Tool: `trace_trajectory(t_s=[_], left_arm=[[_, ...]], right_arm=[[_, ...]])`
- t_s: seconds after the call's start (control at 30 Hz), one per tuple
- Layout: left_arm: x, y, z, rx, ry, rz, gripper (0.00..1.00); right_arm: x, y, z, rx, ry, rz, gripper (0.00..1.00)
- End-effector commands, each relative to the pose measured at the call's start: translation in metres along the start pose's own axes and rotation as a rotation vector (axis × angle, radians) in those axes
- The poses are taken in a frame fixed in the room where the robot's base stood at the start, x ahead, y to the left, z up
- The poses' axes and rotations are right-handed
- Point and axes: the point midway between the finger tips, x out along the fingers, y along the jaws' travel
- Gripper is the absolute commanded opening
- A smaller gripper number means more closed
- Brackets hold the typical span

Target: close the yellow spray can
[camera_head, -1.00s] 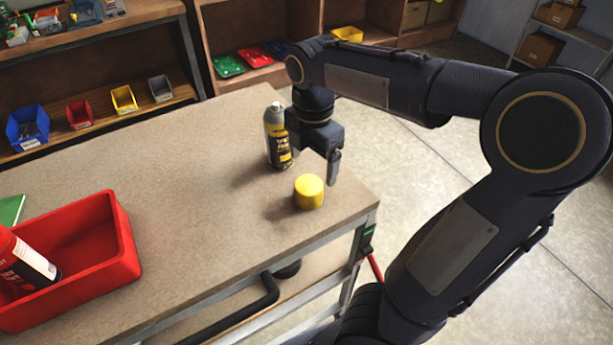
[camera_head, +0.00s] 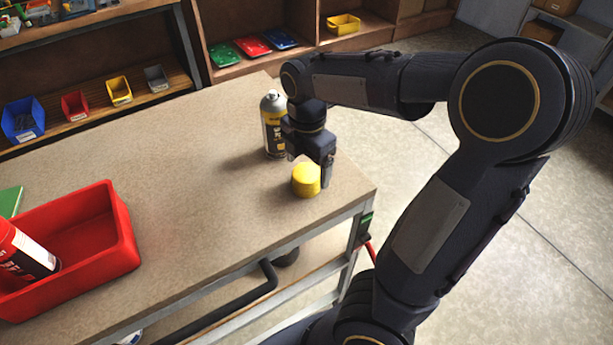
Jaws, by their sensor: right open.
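The yellow spray can (camera_head: 272,125) stands upright on the table, with a grey top and a yellow and black label. No cap is on it, and its right side is partly hidden by my right gripper. A yellow cap (camera_head: 306,181) stands on the table in front of the can, near the table's right edge. My right gripper (camera_head: 312,178) is open and points down at the cap. One finger shows at the cap's right side; the other finger is mostly hidden. I cannot tell whether the fingers touch the cap. My left gripper is not in view.
A red bin (camera_head: 95,250) with a red and black can (camera_head: 22,252) leaning in it stands at the table's left front. The middle of the table (camera_head: 190,180) is clear. Shelves with small coloured bins (camera_head: 119,91) stand behind the table.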

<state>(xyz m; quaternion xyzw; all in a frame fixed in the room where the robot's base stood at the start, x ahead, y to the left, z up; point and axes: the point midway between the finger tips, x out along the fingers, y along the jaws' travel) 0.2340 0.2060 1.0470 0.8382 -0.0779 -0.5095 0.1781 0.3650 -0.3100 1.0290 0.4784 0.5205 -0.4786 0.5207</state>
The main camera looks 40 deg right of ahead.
Motion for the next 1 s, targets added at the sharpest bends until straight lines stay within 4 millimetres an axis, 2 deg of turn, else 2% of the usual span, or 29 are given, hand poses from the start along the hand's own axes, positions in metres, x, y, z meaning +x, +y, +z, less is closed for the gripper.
trace_trajectory(t_s=[0.1,0.2,0.57,0.67,0.93,1.0], left_arm=[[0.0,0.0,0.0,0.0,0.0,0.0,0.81],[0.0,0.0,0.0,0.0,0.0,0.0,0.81],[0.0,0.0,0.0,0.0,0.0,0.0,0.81],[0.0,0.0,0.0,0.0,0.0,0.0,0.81],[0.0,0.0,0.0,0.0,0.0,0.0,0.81],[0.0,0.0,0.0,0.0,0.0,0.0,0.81]], right_arm=[[0.018,0.001,-0.001,-0.001,0.0,-0.005,0.84],[0.026,0.001,-0.001,0.0,-0.001,-0.002,0.84],[0.028,0.002,0.0,0.0,-0.001,0.002,0.84],[0.028,0.002,0.0,0.0,-0.001,0.002,0.74],[0.028,0.002,0.0,0.0,-0.001,0.001,0.39],[0.028,0.002,0.0,0.0,-0.001,0.002,0.37]])
